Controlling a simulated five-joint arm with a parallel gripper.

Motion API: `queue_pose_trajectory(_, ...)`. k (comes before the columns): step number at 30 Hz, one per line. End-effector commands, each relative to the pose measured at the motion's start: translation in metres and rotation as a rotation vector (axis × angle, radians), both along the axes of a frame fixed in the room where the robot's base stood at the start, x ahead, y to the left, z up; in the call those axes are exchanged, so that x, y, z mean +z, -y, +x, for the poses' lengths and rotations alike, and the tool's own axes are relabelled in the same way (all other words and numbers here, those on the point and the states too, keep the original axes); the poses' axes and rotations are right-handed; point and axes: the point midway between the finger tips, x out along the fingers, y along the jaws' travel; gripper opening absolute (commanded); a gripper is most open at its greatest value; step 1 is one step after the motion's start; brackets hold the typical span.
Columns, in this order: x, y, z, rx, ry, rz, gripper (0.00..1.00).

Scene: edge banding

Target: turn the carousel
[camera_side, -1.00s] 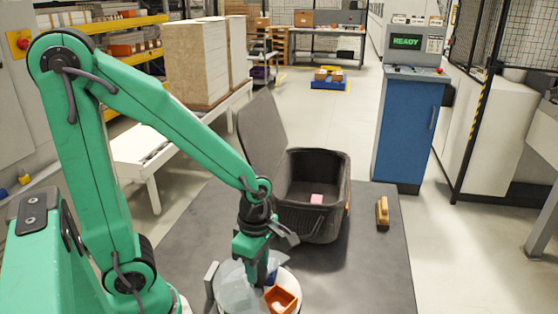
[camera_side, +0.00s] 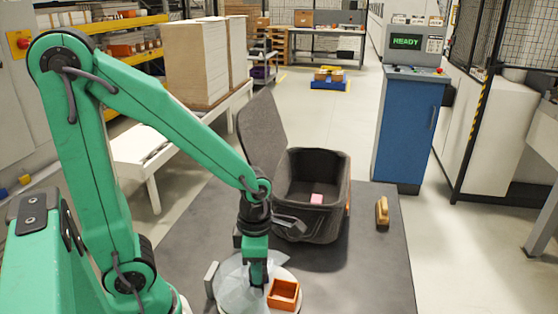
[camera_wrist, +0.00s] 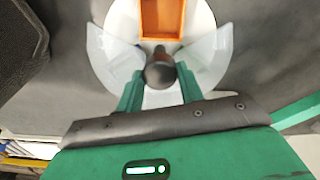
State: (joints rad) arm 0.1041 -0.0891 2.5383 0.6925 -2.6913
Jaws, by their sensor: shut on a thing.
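The carousel is a white round disc (camera_wrist: 160,98) on the grey table, with clear panels (camera_wrist: 208,55) standing on it. It also shows low in the side view (camera_side: 287,307), partly behind my gripper. A dark round knob (camera_wrist: 160,71) stands at its middle. An orange open bin (camera_side: 284,294) sits on the disc; the wrist view shows it beyond the knob (camera_wrist: 161,20), cut by the top edge, with no object visible inside. My gripper (camera_wrist: 160,88) is shut on the knob, a green finger on each side. In the side view my gripper (camera_side: 257,283) points down at the disc.
A wooden-handled brush-like tool (camera_side: 382,211) lies at the right. A blue console (camera_side: 408,130) reads READY. The table's right front is clear.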

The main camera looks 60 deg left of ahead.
Motion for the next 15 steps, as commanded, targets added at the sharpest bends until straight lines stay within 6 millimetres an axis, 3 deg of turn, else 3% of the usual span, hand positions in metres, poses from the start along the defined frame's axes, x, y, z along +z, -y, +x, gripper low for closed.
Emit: queue_pose_trajectory(15, 0.0010, 0.0000, 0.0002, 0.031, 0.000, 0.000, 0.00)
